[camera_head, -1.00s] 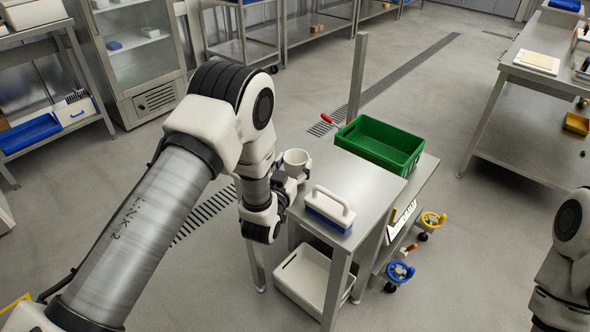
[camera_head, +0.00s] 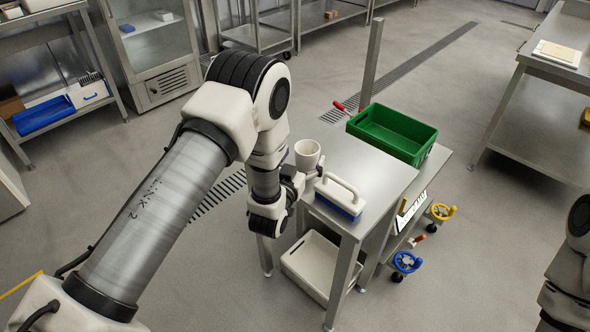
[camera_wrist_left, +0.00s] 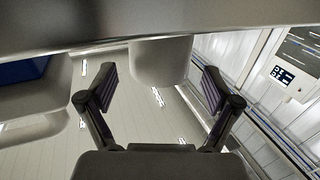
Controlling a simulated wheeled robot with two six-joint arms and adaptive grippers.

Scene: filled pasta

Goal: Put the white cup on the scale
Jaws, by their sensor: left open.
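The white cup (camera_head: 307,155) stands upright at the left edge of the small steel table. My left gripper (camera_head: 312,174) is beside it at the table's near-left edge, partly hidden by my wrist. In the left wrist view the cup (camera_wrist_left: 160,62) lies ahead between the two spread fingers (camera_wrist_left: 158,90). Both fingers show a gap to the cup, so the gripper is open and empty. I cannot make out a scale with certainty in either view. My right arm shows only at the right edge, without its gripper.
A white-handled block with a blue base (camera_head: 340,197) sits just right of the cup. A white bin (camera_head: 318,268) is below. A steel post (camera_head: 371,65) rises behind. Open floor lies left of the table.

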